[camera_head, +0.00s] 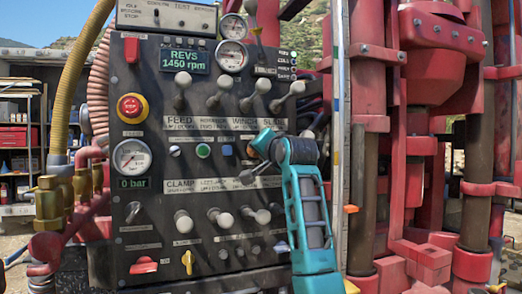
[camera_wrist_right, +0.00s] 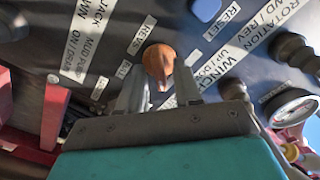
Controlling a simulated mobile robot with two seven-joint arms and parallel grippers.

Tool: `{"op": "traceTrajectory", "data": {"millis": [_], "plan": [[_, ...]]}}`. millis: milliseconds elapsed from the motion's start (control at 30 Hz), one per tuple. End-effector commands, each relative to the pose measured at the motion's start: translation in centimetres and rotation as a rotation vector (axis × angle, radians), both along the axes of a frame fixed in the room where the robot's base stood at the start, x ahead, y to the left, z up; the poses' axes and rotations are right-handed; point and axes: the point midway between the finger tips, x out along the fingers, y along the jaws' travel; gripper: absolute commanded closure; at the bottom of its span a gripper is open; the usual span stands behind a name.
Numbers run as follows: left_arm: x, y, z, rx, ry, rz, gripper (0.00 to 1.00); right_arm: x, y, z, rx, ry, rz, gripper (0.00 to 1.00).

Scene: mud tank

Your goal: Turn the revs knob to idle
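The revs knob (camera_wrist_right: 159,62) is a small orange knob on the dark control panel (camera_head: 150,255), beside a REVS label. In the head view it is partly hidden behind my right gripper (camera_head: 257,160). In the right wrist view, the fingers of my right gripper (camera_wrist_right: 157,86) are apart, one on each side of the knob, with visible gaps; contact cannot be made out. The knob's pointer faces down toward the gripper in that view. The revs display (camera_head: 184,62) reads 1450 rpm. My left gripper is not in view.
Several levers (camera_head: 222,88) stand above the knob row, and another row (camera_head: 220,217) stands below. A green button (camera_head: 203,151) and blue button (camera_head: 227,150) sit left of the knob. A red emergency stop (camera_head: 132,108) is further left. Red rig columns (camera_head: 365,150) rise at the right.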

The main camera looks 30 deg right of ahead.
Motion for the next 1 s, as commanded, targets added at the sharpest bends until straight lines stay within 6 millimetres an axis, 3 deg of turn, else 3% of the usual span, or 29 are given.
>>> {"op": "traceTrajectory", "data": {"millis": [333,733,1000], "plan": [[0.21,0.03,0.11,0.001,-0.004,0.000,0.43,-0.03,0.00,0.01,0.000,0.000,0.000,1.00],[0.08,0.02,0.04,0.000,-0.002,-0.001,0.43,-0.03,0.00,-0.01,-0.015,0.004,0.000,1.00],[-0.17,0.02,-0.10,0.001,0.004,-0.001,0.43,-0.02,-0.01,0.04,-0.130,0.031,-0.001,1.00]]}}
